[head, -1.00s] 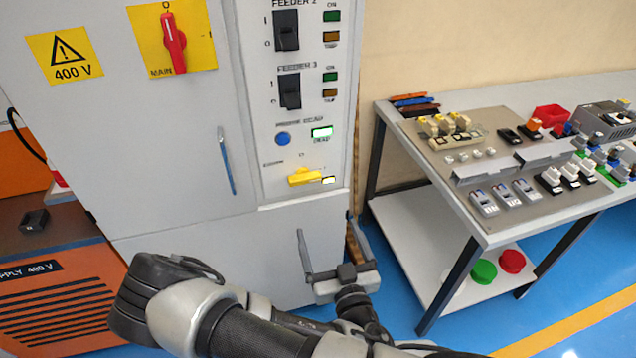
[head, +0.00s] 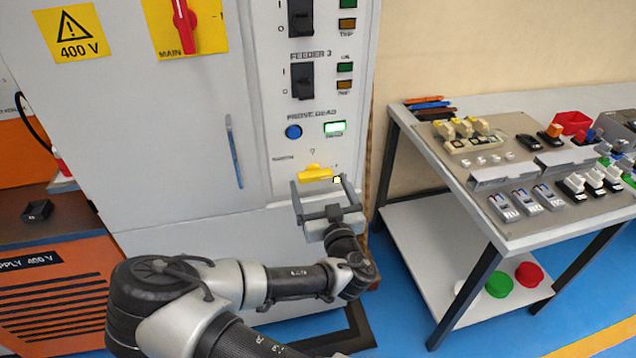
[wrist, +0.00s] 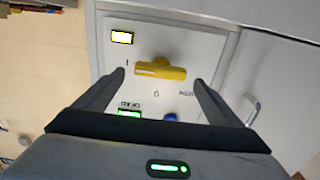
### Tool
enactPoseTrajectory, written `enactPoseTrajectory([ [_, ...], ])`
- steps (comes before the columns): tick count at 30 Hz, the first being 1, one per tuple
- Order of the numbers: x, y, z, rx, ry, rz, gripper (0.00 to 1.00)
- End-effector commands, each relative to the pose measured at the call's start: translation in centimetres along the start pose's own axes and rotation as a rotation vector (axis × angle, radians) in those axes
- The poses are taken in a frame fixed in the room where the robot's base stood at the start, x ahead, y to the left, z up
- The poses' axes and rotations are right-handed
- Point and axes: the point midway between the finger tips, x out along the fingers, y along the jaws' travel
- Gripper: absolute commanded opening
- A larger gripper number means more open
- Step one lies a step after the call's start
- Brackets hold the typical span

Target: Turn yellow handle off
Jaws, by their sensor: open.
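The yellow handle (head: 315,173) sits low on the cabinet's right-hand panel and lies about horizontal. In the wrist view the yellow handle (wrist: 160,70) shows between my fingers and ahead of them. My gripper (head: 320,182) is open, with one finger on each side of the handle's lower area in the head view. My gripper also shows in the wrist view (wrist: 151,80) with its fingers spread wide and nothing between them in contact. I cannot tell the exact gap in depth to the handle.
A lit white-green indicator (head: 335,128) and a blue button (head: 293,132) are above the handle. A red main switch (head: 184,25) is at upper left. A table (head: 508,240) with parts stands at right.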

Motion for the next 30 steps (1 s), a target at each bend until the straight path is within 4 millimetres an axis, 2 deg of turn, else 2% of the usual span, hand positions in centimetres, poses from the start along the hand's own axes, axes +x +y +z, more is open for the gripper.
enactPoseTrajectory([
  [6,2.0,0.0,0.1,-0.001,-0.001,0.000,0.89],
  [15,2.2,0.1,0.1,-0.001,-0.002,0.001,0.89],
  [16,2.2,0.0,0.1,-0.001,-0.002,0.001,0.87],
  [23,2.2,0.0,0.1,0.000,-0.001,0.001,0.49],
  [30,2.2,0.1,0.0,-0.015,0.000,0.002,0.48],
])
